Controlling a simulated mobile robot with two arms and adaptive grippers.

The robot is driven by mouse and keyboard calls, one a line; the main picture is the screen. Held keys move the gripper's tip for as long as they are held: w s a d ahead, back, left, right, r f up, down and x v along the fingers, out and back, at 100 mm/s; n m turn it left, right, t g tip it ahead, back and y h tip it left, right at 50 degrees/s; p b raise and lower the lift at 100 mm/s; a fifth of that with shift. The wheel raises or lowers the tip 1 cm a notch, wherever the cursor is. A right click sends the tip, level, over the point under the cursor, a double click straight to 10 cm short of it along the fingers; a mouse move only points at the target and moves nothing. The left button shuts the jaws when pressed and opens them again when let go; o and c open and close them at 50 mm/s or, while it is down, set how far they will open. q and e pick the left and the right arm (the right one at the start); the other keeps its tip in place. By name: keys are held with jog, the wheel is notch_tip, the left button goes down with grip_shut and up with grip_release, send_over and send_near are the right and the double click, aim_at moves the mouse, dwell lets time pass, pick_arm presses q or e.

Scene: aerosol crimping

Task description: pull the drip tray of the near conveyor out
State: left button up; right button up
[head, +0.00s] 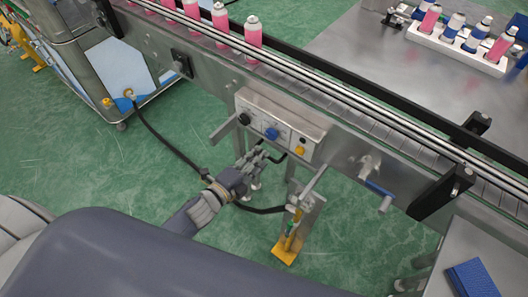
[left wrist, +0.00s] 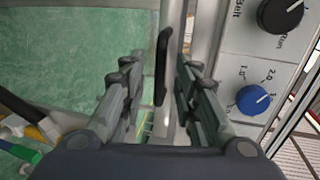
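The near conveyor (head: 340,122) runs diagonally across the head view. A black handle (head: 277,158) shows under its control box; I take it to be the drip tray's handle. The tray's body is mostly hidden below the conveyor. My left gripper (head: 256,160) is at this handle, below the control box. In the left wrist view the gripper (left wrist: 160,75) is open, with the black handle (left wrist: 163,65) between its two fingers. A gap shows on the left side of the handle; contact on the right cannot be told. My right gripper is out of view.
The control box (head: 280,127) with knobs sits just above the gripper. A yellow-footed stand (head: 286,248) and a dark hose (head: 170,145) are close by. Pink cans (head: 253,32) stand on the belt. A valve with a blue handle (head: 379,188) projects to the right. Green floor lies open to the left.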

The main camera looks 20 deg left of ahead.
pick_arm(q)
jog(key=shift+x, duration=1.9)
grip_shut()
